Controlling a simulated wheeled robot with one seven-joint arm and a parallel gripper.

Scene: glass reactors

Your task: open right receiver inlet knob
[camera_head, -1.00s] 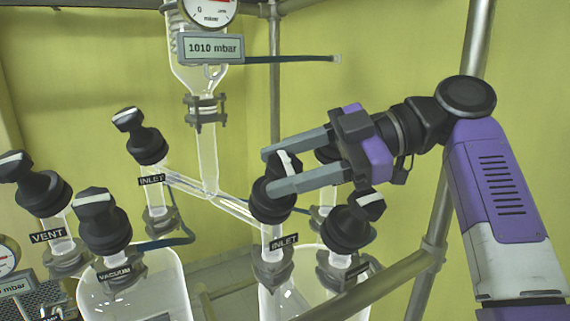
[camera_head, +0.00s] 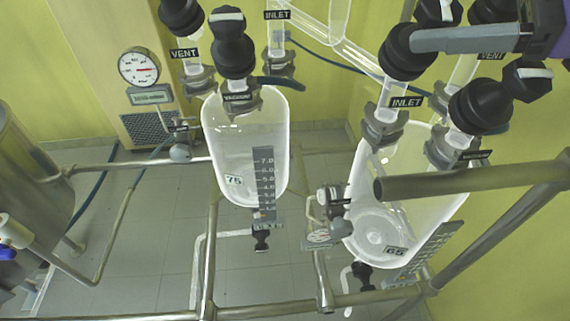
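The right receiver (camera_head: 365,215) is a clear glass vessel at the right, marked 65. Its inlet knob (camera_head: 405,62) is a black cap on a glass neck with an INLET label, near the top edge. My gripper (camera_head: 440,40) shows only partly at the top right. One grey finger lies across the upper part of the inlet knob; the other finger is not seen, and the knob's top is partly cut off or covered. I cannot tell whether the finger touches the knob or how far apart the fingers are.
Another black knob (camera_head: 485,105) stands close at the right. A metal rail (camera_head: 470,182) crosses in front of the right receiver. The left receiver (camera_head: 245,170), with its vacuum knob (camera_head: 232,45), and a pressure gauge (camera_head: 139,67) are farther left. Grey tiled floor shows below.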

